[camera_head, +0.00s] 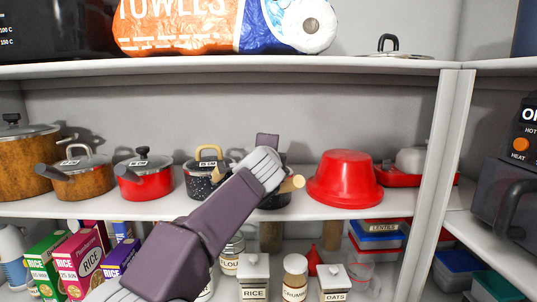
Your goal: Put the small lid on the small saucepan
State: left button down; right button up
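A dark pan (273,201) with a pale wooden handle stands on the middle shelf, mostly hidden behind my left gripper (267,158); it may be the small saucepan. My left arm comes in from the lower left, and its gripper is in front of and over this pan. Its fingertips are mostly hidden, so I cannot tell whether it is open or holds anything. A lid (395,55) with a black handle lies on the upper shelf at right; I cannot tell whether it is the small lid. My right gripper is not in view.
Left of the gripper stand a speckled lidded pot (199,187), a red lidded saucepan (144,184) and brown pots (84,184). A red bowl (345,180) sits upside down at right. The upper shelf edge (230,68) runs above; a post (443,150) stands at right.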

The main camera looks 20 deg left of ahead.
pick_arm(q)
jog(key=shift+f, duration=0.1)
dwell(0.3)
jog(key=c, duration=1.3)
grip_release()
jog(key=shift+c, duration=0.2)
jog(key=shift+s, duration=0.1)
jog(key=b+v, duration=0.2)
jog(key=v, duration=0.1)
jog(key=b+v, duration=0.1)
jog(key=shift+s+d+f+b, duration=0.15)
jog(key=shift+s+f+b, duration=0.1)
jog(key=shift+b, duration=0.05)
jog(key=v, duration=0.1)
jog(key=b+v, duration=0.1)
jog(key=v, duration=0.2)
jog(key=shift+s+r, duration=0.1)
jog(key=shift+r, duration=0.25)
